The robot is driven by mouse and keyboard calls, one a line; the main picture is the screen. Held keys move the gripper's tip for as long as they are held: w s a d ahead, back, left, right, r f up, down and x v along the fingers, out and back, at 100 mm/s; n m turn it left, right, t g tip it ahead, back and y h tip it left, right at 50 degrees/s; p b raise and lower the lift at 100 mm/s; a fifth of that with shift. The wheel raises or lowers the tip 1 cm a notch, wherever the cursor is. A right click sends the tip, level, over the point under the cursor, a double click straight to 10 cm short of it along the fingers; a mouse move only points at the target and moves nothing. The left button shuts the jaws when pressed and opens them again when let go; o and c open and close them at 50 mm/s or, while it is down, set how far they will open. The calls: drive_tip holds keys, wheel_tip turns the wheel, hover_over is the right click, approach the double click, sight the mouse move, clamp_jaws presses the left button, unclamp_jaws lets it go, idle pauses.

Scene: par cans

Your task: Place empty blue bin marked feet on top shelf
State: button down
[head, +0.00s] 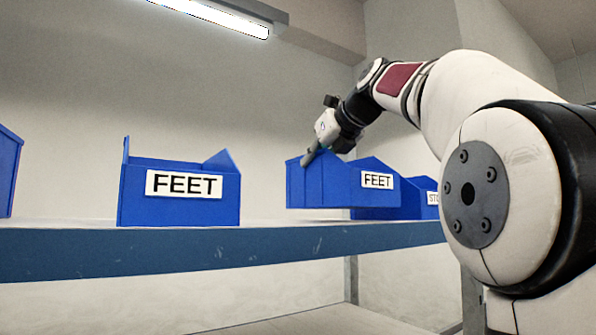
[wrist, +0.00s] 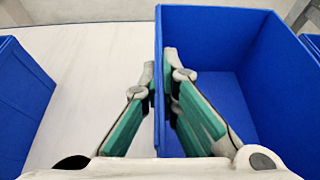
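A blue bin marked FEET (head: 335,188) is at the right part of the shelf in the head view. In the wrist view the same bin (wrist: 285,85) looks empty inside. My gripper (head: 308,158) is at its upper left edge. In the wrist view my gripper (wrist: 160,75) has one finger outside and one inside the bin's left wall, closed on it. The bin's bottom appears slightly raised above the shelf surface. The shelf (head: 200,250) has a blue front beam and a pale top.
Another blue FEET bin (head: 180,205) stands on the shelf to the left, with another bin (head: 8,170) at the far left edge. Other blue bins (head: 428,198) stand behind and right, one partly hidden by my arm. Bare shelf lies between the two FEET bins.

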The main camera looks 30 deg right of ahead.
sight(311, 173)
drive_tip(key=shift+s+a+f, duration=0.15)
drive_tip(key=shift+s+f, duration=0.1)
drive_tip(key=shift+f, duration=0.45)
drive_tip(key=shift+w+f, duration=0.1)
drive_tip(key=shift+f, duration=0.6)
drive_tip(key=shift+f+p, duration=0.1)
drive_tip(key=shift+p, duration=0.2)
drive_tip(key=c, duration=1.8)
unclamp_jaws()
drive_tip(key=v, duration=1.2)
